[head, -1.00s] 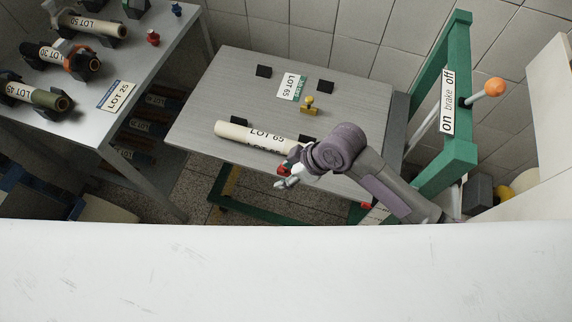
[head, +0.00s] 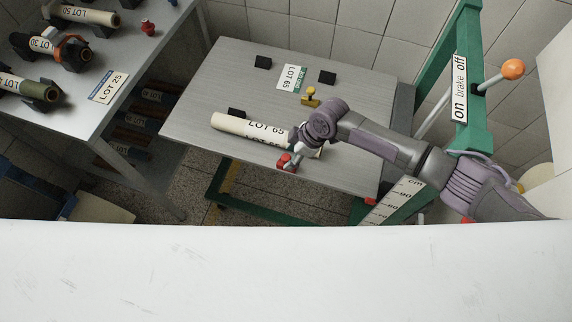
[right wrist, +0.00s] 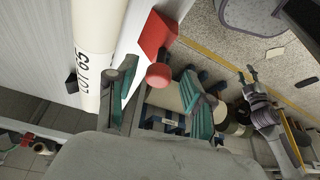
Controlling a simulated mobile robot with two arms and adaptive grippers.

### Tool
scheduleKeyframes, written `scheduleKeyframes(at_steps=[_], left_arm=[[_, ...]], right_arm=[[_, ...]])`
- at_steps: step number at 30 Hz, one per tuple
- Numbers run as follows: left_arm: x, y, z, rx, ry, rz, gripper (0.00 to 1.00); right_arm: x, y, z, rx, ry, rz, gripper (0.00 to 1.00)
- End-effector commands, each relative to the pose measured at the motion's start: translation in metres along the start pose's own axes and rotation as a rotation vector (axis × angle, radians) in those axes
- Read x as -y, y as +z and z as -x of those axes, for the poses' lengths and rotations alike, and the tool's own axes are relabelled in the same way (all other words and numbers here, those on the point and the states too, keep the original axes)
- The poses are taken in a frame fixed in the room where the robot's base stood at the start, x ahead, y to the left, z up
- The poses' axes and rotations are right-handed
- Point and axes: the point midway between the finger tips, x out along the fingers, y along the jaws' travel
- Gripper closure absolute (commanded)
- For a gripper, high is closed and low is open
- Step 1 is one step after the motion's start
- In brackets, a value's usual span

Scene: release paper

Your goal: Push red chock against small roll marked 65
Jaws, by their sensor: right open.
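The small roll marked LOT 65 (head: 248,127) is a cream tube lying on the grey cart top. In the right wrist view the roll (right wrist: 97,45) runs down the left side. The red chock (head: 285,161) is at the table's near edge, close to the roll's right part. In the right wrist view the red chock (right wrist: 158,36) has a round red knob and shows a pale gap to the roll. My right gripper (right wrist: 157,88) is open, its fingers on either side of the knob, without visible grip. In the head view my right gripper (head: 293,153) partly hides the roll's right end.
A yellow chock (head: 310,97) and black chocks (head: 263,62) stand farther back on the cart top (head: 210,88). A LOT 65 card (head: 291,78) lies there. A green frame (head: 470,100) with an orange-knobbed lever is at right. Another table (head: 70,112) with rolls is at left.

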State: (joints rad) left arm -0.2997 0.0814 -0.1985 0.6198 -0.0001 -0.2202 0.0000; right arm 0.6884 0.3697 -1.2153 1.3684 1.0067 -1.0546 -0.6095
Motion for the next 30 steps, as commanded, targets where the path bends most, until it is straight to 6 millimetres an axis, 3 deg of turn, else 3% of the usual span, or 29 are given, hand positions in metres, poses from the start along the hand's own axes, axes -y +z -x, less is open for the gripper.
scheduleKeyframes(at_steps=[1, 6, 20, 27, 30], left_arm=[[-0.001, 0.001, -0.017, 0.000, 0.000, 0.000, 0.60], [-0.001, 0.003, -0.033, 0.000, 0.001, 0.000, 0.60], [-0.003, 0.003, -0.038, -0.001, 0.002, -0.001, 0.60], [-0.003, 0.003, -0.038, -0.001, 0.003, -0.001, 0.60], [-0.003, 0.003, -0.038, -0.001, 0.003, -0.002, 0.60]], right_arm=[[-0.001, 0.002, -0.017, -0.001, 0.001, 0.001, 0.48], [-0.001, 0.001, -0.035, -0.001, 0.001, -0.001, 0.48], [0.000, -0.001, -0.041, -0.001, 0.000, -0.001, 0.48], [0.000, -0.001, -0.041, -0.001, 0.000, -0.001, 0.88], [0.000, -0.001, -0.041, 0.000, 0.000, -0.001, 1.00]])
